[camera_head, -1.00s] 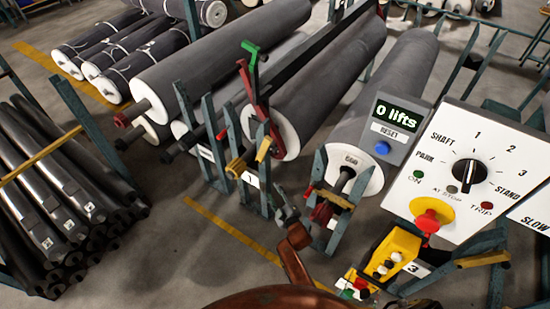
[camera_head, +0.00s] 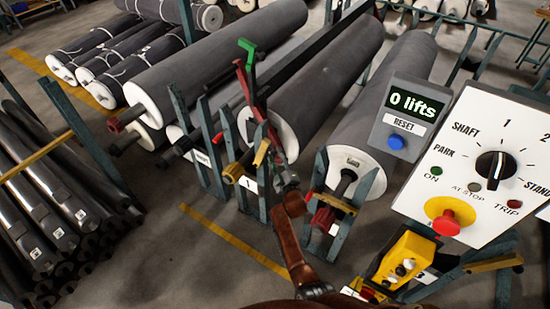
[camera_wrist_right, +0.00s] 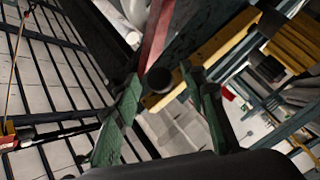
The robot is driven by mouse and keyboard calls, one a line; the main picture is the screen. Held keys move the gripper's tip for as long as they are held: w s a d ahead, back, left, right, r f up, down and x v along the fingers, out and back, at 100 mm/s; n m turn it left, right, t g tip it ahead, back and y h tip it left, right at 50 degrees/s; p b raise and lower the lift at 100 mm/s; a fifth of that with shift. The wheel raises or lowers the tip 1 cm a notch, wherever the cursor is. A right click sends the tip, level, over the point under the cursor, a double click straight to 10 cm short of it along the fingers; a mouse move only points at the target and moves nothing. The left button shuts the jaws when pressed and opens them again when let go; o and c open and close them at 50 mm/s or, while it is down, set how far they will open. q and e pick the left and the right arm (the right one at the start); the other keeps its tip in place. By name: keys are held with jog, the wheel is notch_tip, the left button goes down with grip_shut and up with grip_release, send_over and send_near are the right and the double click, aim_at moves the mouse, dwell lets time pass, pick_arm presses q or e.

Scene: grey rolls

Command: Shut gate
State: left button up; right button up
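The gate appears to be the red bar with a green end (camera_head: 247,80). It stands raised and tilted on the teal stand marked 1 (camera_head: 231,135), in front of a grey roll. My right gripper (camera_head: 284,174) is just right of that stand, near the bar's lower part, and shows small in the head view. In the right wrist view its two greenish fingers (camera_wrist_right: 165,108) are spread with a gap between them. A red bar (camera_wrist_right: 157,35) and a yellow bar (camera_wrist_right: 205,55) lie beyond the fingertips; I cannot tell any contact. My left gripper is not in view.
A white panel (camera_head: 477,165) with a dial and red button stands at right, beside a grey "0 lifts" box (camera_head: 404,115). A yellow box with knobs (camera_head: 405,262) is below. Dark bars (camera_head: 50,205) lie in a rack at left. Floor between is clear.

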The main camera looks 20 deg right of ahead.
jog(key=shift+w, duration=0.25)
jog(key=shift+c, duration=0.7)
grip_shut()
